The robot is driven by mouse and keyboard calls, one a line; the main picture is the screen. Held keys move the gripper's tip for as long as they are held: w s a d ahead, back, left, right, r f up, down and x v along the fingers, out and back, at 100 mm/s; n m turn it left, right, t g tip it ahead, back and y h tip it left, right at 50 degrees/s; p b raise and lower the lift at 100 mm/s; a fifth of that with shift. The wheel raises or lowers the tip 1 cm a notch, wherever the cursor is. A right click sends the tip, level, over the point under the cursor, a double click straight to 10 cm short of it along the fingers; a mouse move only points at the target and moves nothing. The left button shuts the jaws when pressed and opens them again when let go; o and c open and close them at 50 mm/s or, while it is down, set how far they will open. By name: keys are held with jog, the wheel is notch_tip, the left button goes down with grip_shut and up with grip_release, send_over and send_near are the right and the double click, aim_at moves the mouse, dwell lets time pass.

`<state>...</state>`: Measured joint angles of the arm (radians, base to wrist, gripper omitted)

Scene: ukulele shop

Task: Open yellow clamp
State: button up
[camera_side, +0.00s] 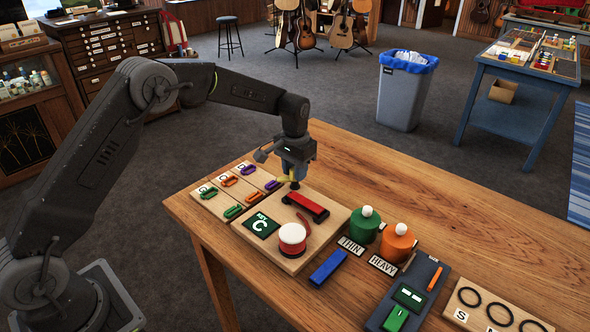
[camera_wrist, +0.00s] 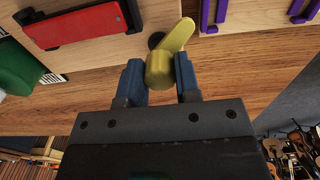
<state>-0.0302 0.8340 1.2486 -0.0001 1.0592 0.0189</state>
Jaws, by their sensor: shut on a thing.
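The yellow clamp (camera_wrist: 177,37) shows in the wrist view as a flat lever with a thick rounded end. It lies at the edge of a wooden board, beside a small black round part. My gripper (camera_wrist: 160,78) has its blue fingers on both sides of the thick end and is shut on it. In the side view my gripper (camera_side: 294,172) points down at the board's back edge, and a little of the yellow clamp (camera_side: 284,178) shows beside it. The fingers hide part of the clamp there.
Colored capos (camera_side: 229,181) lie to the left. Green (camera_side: 364,224) and orange (camera_side: 396,243) pots stand to the right. The table's back is clear.

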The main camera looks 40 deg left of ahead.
dwell(0.3)
jog(key=o, duration=0.9)
jog(key=shift+r, duration=0.1)
notch_tip(320, 180, up, 14)
jog(key=shift+f, duration=0.15)
